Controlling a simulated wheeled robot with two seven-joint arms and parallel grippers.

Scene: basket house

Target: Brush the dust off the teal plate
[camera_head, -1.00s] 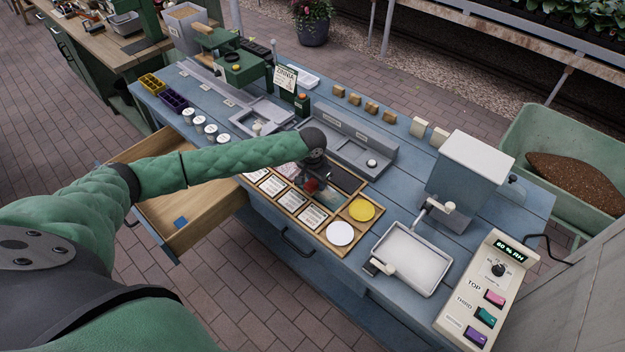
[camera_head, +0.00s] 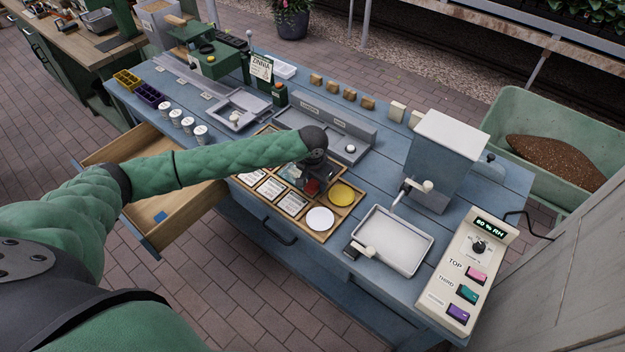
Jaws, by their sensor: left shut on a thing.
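My left gripper (camera_head: 313,187) points down over the wooden tray (camera_head: 322,239) on the blue bench. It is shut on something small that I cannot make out. A patch of red shows at its fingertips; I cannot tell whether this is the held thing or something on the tray. A yellow plate (camera_head: 341,194) lies just right of the gripper, and a white plate (camera_head: 320,219) lies in front of it. I cannot make out the teal plate; the gripper may hide it. My right gripper is not in view.
A control panel (camera_head: 467,275) is at the right end. An open drawer (camera_head: 185,205) juts out at left.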

